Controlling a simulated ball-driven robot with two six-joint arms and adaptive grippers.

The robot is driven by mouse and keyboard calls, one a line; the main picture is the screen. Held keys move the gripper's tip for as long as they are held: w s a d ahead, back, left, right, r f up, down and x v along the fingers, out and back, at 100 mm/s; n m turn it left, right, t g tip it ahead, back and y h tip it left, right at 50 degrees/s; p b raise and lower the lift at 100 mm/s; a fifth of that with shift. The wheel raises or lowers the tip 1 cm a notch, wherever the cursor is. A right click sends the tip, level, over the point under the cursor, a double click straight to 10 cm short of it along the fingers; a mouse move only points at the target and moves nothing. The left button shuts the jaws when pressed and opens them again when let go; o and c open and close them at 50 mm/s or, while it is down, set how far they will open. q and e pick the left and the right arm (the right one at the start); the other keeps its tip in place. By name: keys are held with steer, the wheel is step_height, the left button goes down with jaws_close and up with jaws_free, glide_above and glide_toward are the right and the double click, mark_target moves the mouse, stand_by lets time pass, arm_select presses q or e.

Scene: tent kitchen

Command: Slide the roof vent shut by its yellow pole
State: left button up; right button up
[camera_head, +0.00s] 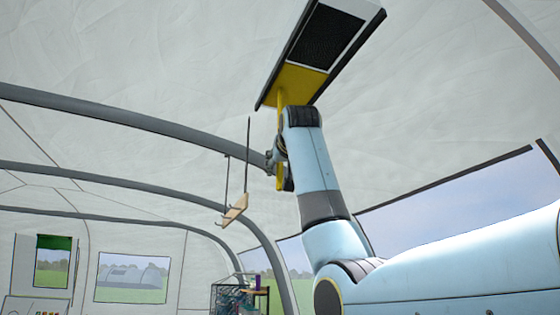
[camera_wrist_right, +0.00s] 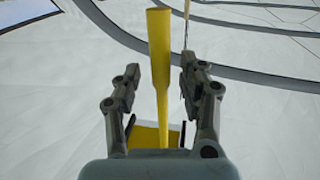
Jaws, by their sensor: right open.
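The roof vent (camera_head: 325,37) is a framed dark mesh opening in the tent ceiling, at the top of the head view. A yellow panel (camera_head: 296,78) covers its lower end, and the mesh part is uncovered. The yellow pole (camera_head: 280,111) hangs down from that panel, partly hidden behind my right gripper (camera_head: 280,176). In the right wrist view the pole (camera_wrist_right: 159,50) stands between the two fingers of my right gripper (camera_wrist_right: 157,82). The fingers are open, with gaps on both sides of the pole. My left gripper is not in view.
A small wooden hanging rack (camera_head: 235,208) is suspended on dark rods left of my right gripper. Grey tent arches (camera_head: 130,118) cross the ceiling. A shelf with items (camera_head: 240,295) stands low in the background. Open air lies left of the pole.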

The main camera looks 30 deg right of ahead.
steer(key=shift+x, duration=0.85)
steer(key=shift+f, duration=0.1)
jaws_close()
